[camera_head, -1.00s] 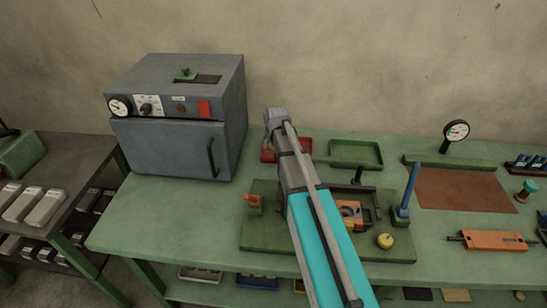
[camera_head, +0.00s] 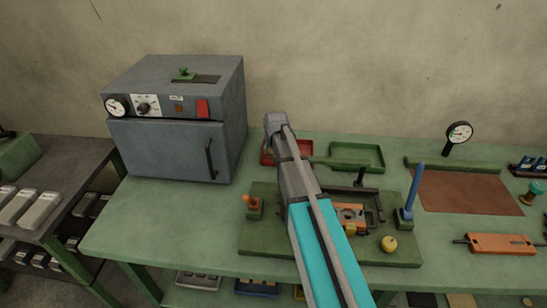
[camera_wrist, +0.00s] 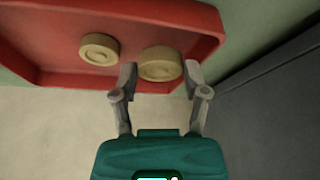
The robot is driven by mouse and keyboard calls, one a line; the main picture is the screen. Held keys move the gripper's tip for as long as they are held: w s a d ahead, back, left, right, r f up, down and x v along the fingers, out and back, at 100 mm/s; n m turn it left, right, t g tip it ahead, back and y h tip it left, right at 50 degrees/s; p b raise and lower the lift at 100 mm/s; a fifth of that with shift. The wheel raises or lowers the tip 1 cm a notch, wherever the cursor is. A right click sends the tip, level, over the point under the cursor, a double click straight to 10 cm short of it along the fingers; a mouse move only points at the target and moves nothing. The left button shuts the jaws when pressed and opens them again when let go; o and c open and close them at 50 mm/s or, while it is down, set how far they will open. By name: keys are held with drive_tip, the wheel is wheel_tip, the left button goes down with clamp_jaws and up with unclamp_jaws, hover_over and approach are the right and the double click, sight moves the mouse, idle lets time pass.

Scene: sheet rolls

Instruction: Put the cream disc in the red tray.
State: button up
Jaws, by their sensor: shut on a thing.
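The red tray (camera_head: 304,149) stands at the back of the green bench, partly hidden by my arm in the head view. In the wrist view the red tray (camera_wrist: 50,80) fills the upper left and middle. My gripper (camera_wrist: 160,76) is shut on a cream disc (camera_wrist: 160,66), one finger on each side of it, over the tray. I cannot tell whether the held disc touches the tray floor. A second, smaller-looking cream disc (camera_wrist: 99,49) lies in the tray to the left. The fingers are hidden in the head view.
A grey oven (camera_head: 170,120) stands left of the tray; its side is close on the right in the wrist view. An empty green tray (camera_head: 356,156) lies right of the red one. A green fixture base (camera_head: 270,235) with an orange clamp (camera_head: 252,202) sits in front.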

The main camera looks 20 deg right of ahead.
drive_tip(key=shift+f+b, duration=0.95)
drive_tip(key=shift+f, duration=0.3)
drive_tip(key=shift+f, duration=0.15)
drive_tip(key=o, duration=0.7)
drive_tip(key=p+v, duration=1.1)
drive_tip(key=v, duration=0.1)
drive_tip(key=shift+r, duration=0.25)
drive_tip(key=shift+r, duration=0.1)
idle(0.4)
wheel_tip(320, 180, up, 9)
drive_tip(key=p, duration=0.9)
